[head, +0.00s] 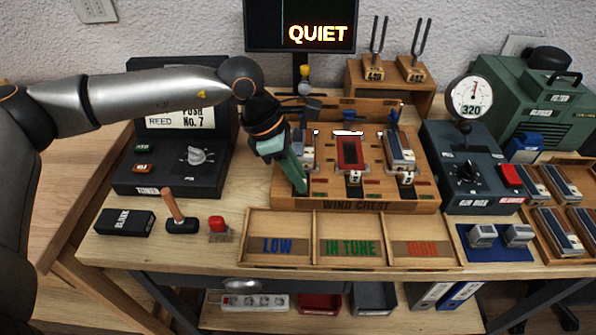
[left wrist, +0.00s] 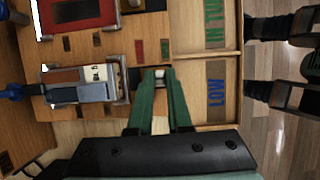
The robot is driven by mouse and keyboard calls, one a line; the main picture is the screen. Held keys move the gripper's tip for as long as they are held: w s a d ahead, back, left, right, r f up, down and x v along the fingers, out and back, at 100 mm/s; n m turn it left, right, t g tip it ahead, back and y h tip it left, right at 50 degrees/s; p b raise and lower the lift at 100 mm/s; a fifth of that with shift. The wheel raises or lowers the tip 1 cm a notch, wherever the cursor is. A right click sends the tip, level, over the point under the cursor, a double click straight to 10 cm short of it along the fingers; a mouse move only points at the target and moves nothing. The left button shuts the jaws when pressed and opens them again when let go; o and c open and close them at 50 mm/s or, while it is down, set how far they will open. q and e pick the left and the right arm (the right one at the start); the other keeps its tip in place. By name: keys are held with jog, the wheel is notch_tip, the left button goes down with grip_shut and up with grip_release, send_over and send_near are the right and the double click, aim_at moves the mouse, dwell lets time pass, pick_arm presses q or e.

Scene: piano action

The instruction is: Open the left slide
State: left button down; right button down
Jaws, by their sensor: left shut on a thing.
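The wooden wind chest (head: 428,204) stands mid-table, with three stations in a row. My left gripper (head: 301,188) reaches down at its front left corner, beside the left station's grey-and-brown reed block (head: 307,148). In the left wrist view, the green fingers of my left gripper (left wrist: 156,76) are shut on a small pale knob (left wrist: 159,73) at the chest's front edge, in line with the left reed block (left wrist: 90,91). I take the knob for the left slide's; the fingers partly hide it, and how far the slide is out I cannot tell. My right gripper is not in view.
The tray marked LOW, IN TUNE and HIGH (head: 351,265) lies directly in front of the chest. A red block (head: 350,152) and another reed block (head: 399,148) sit on the other stations. A gauge box (head: 455,180) stands right.

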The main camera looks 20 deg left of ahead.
pick_arm(q)
jog(key=shift+s+d, duration=0.3)
jog(key=shift+s, duration=0.5)
jog(key=c, duration=0.8)
grip_release()
jog(key=shift+c, duration=0.2)
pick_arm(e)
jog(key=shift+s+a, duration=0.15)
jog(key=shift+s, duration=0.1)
pick_arm(q)
jog(key=shift+w+a, duration=0.1)
jog(key=shift+a+r, duration=0.1)
jog(key=shift+r, duration=0.25)
jog(key=v, duration=1.1)
jog(key=shift+r, duration=0.4)
jog(key=shift+a, duration=0.15)
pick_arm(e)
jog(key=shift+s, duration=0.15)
